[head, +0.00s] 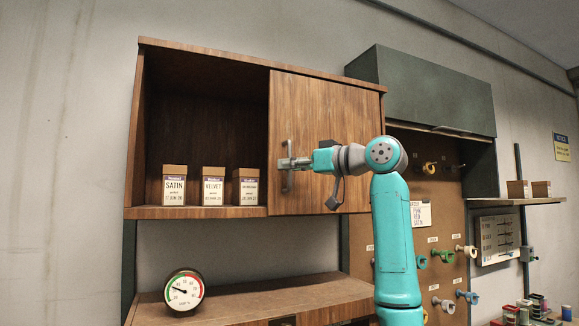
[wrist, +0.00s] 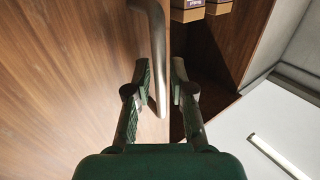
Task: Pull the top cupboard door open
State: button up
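The top cupboard (head: 205,212) is a brown wooden wall unit. Its wooden door (head: 345,105) covers the right half and looks shut; the left half is an open compartment. A vertical metal handle (head: 289,184) sits near the door's left edge. My gripper (head: 284,163) is at the handle. In the wrist view the fingers of my gripper (wrist: 163,80) are apart, one on each side of the handle (wrist: 157,40).
Three labelled boxes, one of them marked Satin (head: 174,187), stand in the open compartment. A grey-green cabinet (head: 438,95) adjoins on the right, above a pegboard (head: 440,255) with tape spools. A round gauge (head: 184,291) is below left, by a wooden counter (head: 260,296).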

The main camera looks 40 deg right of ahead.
jog(key=v, duration=1.1)
jog(key=shift+s, duration=0.25)
jog(key=shift+s+d, duration=0.1)
